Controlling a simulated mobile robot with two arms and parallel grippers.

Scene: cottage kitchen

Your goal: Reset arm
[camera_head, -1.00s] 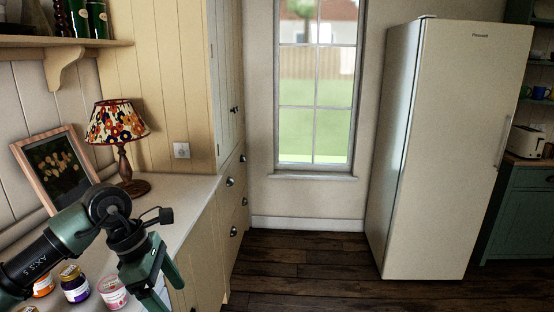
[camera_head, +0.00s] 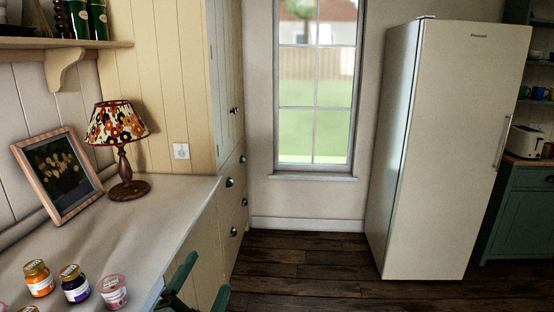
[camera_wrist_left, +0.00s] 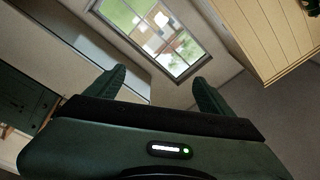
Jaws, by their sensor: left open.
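My left gripper (camera_head: 199,286) shows at the bottom of the head view, beside the front edge of the counter (camera_head: 150,235). Only its green fingers and a dark part of it show. The fingers are apart with nothing between them. In the left wrist view the two green fingers of the left gripper (camera_wrist_left: 160,85) stand wide apart and empty, with the window (camera_wrist_left: 155,30) beyond them. My right gripper is in neither view.
On the counter stand an orange jar (camera_head: 39,279), a dark purple jar (camera_head: 74,284), a pink tub (camera_head: 113,291), a floral lamp (camera_head: 118,125) and a framed picture (camera_head: 58,175). A tall fridge (camera_head: 450,150) stands right. The wooden floor (camera_head: 300,265) between is clear.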

